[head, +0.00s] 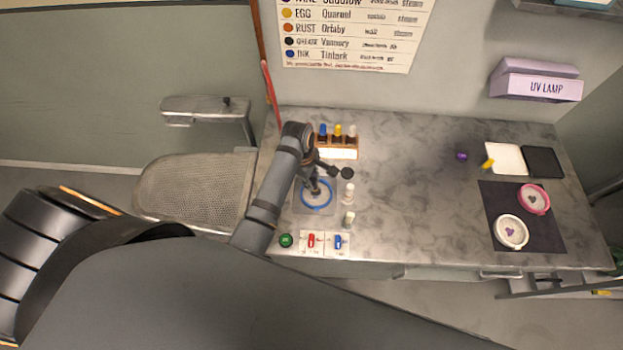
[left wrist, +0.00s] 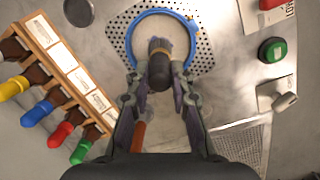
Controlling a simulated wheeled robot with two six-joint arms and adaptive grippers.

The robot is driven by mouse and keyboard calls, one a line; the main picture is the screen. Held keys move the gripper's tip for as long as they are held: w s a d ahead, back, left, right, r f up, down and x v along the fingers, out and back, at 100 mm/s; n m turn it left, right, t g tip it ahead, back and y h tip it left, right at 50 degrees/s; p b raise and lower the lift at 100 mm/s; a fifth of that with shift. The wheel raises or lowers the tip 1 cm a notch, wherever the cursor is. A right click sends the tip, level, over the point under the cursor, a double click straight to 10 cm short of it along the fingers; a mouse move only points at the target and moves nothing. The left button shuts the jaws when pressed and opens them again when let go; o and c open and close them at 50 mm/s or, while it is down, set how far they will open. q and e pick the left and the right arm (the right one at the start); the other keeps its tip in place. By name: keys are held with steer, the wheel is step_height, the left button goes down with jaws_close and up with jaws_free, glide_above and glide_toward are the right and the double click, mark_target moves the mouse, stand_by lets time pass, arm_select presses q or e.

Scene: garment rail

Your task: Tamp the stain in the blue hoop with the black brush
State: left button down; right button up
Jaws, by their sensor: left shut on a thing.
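The blue hoop (head: 329,203) lies on the left part of the marble table, over a perforated plate. It also shows in the left wrist view (left wrist: 133,33). My left gripper (head: 314,187) points down over the hoop. In the left wrist view my left gripper (left wrist: 159,84) is shut on the black brush (left wrist: 159,62), whose dark round end is over the near part of the hoop's inside. I cannot tell whether the brush touches the cloth. My right gripper is not in view.
A wooden rack (head: 337,153) of capped bottles stands behind the hoop. White bottles (head: 348,192) stand right of it. A green button (head: 286,240) and red and blue switches are in front. Pink (head: 546,207) and white (head: 498,232) hoops lie far right. The table's middle is clear.

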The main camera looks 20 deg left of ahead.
arm_select(q)
steer(key=shift+r, duration=3)
